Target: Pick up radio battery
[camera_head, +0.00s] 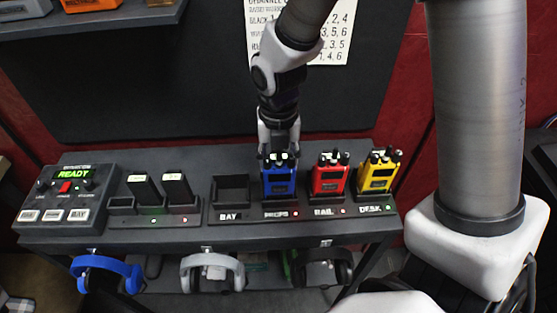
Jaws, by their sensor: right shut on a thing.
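Two black radio batteries with pale labels stand in the charger tray (122,210) left of centre: a left one (145,190) and a right one (177,188). My right gripper (279,152) comes down from above and is shut on the top of the blue radio (279,183). The blue radio is upright in the dock slot marked PROPS. The fingertips are partly lost among the radio's knobs. My left gripper is not in view.
A red radio (328,180) and a yellow radio (377,176) stand close to the right of the blue one. The BAY slot (231,195) is empty. A control box (68,197) reading READY stands at left. Headsets (212,271) hang below the table's front edge.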

